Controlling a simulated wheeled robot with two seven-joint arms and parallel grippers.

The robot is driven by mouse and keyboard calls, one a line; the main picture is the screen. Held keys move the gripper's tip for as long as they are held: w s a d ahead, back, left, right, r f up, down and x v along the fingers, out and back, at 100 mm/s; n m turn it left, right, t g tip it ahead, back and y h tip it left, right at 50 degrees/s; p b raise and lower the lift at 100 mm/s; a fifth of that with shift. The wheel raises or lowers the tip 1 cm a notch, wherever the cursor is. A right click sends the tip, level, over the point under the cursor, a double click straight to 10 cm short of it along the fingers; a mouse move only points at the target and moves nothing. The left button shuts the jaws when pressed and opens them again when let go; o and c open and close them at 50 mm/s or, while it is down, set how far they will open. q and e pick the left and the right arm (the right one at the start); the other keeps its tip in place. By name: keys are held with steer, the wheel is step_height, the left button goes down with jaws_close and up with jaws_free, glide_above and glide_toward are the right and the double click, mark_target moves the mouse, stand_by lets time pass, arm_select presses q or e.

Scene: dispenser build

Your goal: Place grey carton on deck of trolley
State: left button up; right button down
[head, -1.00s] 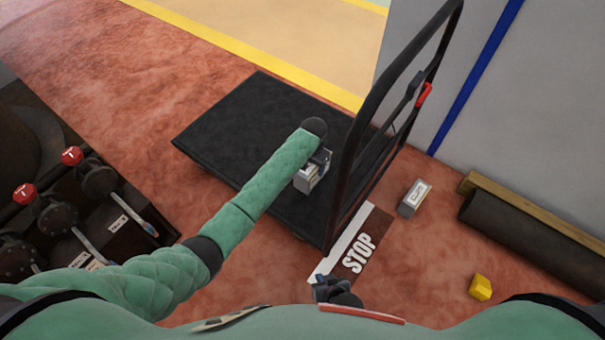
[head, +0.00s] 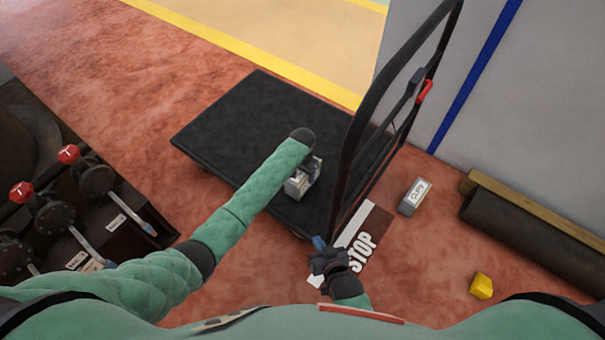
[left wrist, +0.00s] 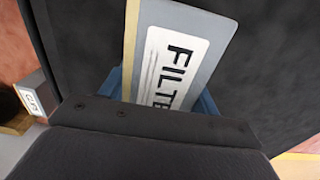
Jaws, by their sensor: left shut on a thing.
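The grey carton (head: 298,187) is in my left gripper (head: 306,167), over the black deck (head: 240,120) of the trolley near its handle end. In the left wrist view the carton (left wrist: 205,35) shows a white label with "FILTE" readable and a yellowish edge. Blue fingers (left wrist: 116,82) of my left gripper are shut on it. I cannot tell whether its underside touches the deck. My right gripper (head: 320,246) is low in the head view, beside the trolley's near corner. Its jaw opening is too small to judge.
The trolley's black handle frame (head: 347,160) rises right of my left gripper. A second labelled carton (head: 414,198) lies on the red floor, near a dark roll (head: 525,240) and a yellow block (head: 481,286). Red-knobbed valves (head: 70,154) stand at left. The deck's left part is bare.

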arm_select(q)
steer(key=shift+f, duration=0.2)
stand_by(0.5)
steer(key=o, duration=1.4)
steer(key=shift+r, duration=0.1)
